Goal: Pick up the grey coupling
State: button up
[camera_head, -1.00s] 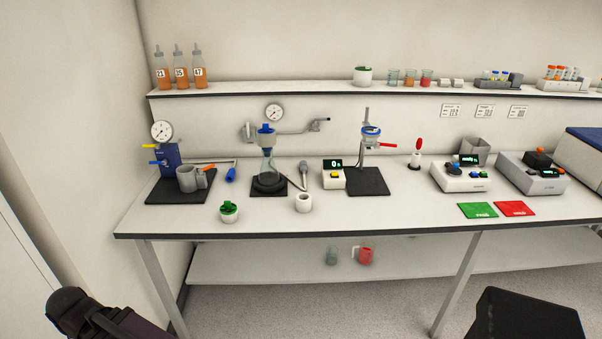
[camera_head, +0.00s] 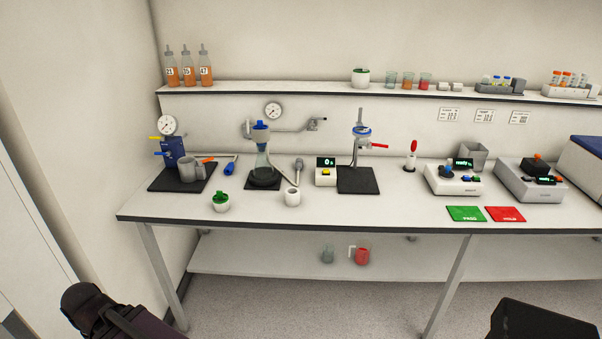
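A small grey piece that looks like the grey coupling (camera_head: 298,169) stands on the bench, between the glass flask on its black pad and the white box with a green display. It has a rounded head on a narrower body, and a thin hose seems to run near its foot. It is too small to make out finely. A blue hose end (camera_head: 230,169) lies farther left. A dark part of my arm (camera_head: 95,305) shows at the lower left; my gripper's fingers are not in view.
A white cup (camera_head: 292,197) stands just in front of the coupling. The flask (camera_head: 262,163) is to its left, the display box (camera_head: 326,178) to its right. A gauge pipe (camera_head: 290,131) runs behind. The bench front (camera_head: 340,212) is clear.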

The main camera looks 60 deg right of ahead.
aim_at(299, 163)
jog(key=k, duration=1.6)
jog(key=z, duration=2.15)
jog(key=i, duration=0.8)
jog(key=u, duration=0.2)
